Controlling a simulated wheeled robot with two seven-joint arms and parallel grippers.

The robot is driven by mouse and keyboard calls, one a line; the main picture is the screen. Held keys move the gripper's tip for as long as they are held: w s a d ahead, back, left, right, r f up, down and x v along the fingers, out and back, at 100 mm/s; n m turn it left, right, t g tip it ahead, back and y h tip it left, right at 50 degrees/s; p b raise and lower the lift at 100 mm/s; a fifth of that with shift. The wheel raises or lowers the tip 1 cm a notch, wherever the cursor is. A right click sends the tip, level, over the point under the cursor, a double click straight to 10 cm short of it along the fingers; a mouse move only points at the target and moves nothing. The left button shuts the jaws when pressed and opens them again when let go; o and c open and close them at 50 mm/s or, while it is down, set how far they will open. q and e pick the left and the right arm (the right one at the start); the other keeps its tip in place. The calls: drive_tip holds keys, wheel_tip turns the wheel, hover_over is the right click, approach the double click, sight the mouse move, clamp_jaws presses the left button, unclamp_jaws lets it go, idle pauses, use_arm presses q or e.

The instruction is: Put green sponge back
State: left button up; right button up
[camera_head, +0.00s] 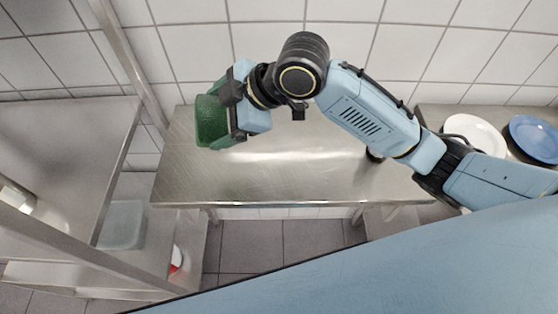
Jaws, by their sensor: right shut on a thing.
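The green sponge (209,122) is at the left end of my right arm, above the back left part of the steel table (300,178). My right gripper (236,108) is shut on it, and the fingers cover its right side. The sponge looks held upright; I cannot tell whether it touches the table. My left gripper does not show.
A steel shelf unit (65,135) with an upright post stands on the left. A translucent container (122,224) sits on its lower level. A white plate (474,134) and a blue plate (537,137) are at the right. The middle of the table is mostly clear.

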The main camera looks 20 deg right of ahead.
drive_tip(key=s+d+f+m+g+h, duration=0.1)
drive_tip(key=d+f+m+g+h, duration=0.1)
drive_tip(key=d, duration=0.4)
drive_tip(key=s+d+f+m+g+h, duration=0.1)
drive_tip(key=s+d+f+h, duration=0.1)
drive_tip(key=d, duration=0.3)
wheel_tip(320, 180, down, 9)
drive_tip(key=shift+w+d+f+b, duration=0.15)
drive_tip(key=shift+b, duration=0.2)
drive_tip(key=o, duration=0.7)
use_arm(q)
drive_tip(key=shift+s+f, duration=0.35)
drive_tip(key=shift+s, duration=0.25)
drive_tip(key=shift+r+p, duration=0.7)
use_arm(e)
drive_tip(key=v, duration=1.2)
drive_tip(key=shift+w, duration=0.2)
